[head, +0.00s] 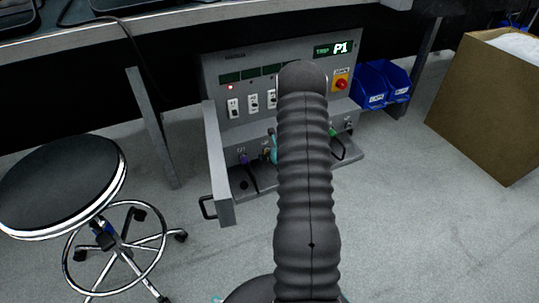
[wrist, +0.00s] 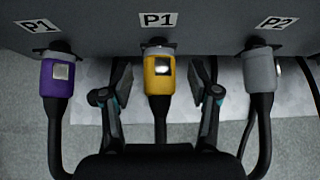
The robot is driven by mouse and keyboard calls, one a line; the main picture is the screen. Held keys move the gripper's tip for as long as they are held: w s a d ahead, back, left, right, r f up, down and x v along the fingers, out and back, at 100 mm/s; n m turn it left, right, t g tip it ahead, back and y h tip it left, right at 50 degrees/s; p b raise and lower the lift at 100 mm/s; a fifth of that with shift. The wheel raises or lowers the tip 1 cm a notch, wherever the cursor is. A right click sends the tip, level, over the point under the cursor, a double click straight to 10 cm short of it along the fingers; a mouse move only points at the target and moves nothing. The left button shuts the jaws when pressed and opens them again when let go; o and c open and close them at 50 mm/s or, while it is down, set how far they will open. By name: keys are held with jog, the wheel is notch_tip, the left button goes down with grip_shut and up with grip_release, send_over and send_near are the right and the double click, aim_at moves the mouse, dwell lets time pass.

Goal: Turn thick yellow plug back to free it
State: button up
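The thick yellow plug (wrist: 158,83) sits in the middle socket under a P1 label (wrist: 158,20), its black cable running down toward my gripper. My gripper (wrist: 160,88) is open, with one finger on each side of the yellow plug and a visible gap on both sides. A purple plug (wrist: 61,82) is in the socket to the left, under another P1 label. A grey plug (wrist: 259,75) is to the right, under a P2 label. In the head view my arm hides the yellow plug and most of the gripper.
The grey panel (head: 226,69) has switches, a red knob (head: 341,84) and a display (head: 334,48) reading TRIP P1. Blue bins (head: 371,88) and a cardboard box (head: 487,110) stand right. A black stool (head: 62,185) stands left. The floor in front is clear.

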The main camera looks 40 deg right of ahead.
jog(key=v, duration=1.2)
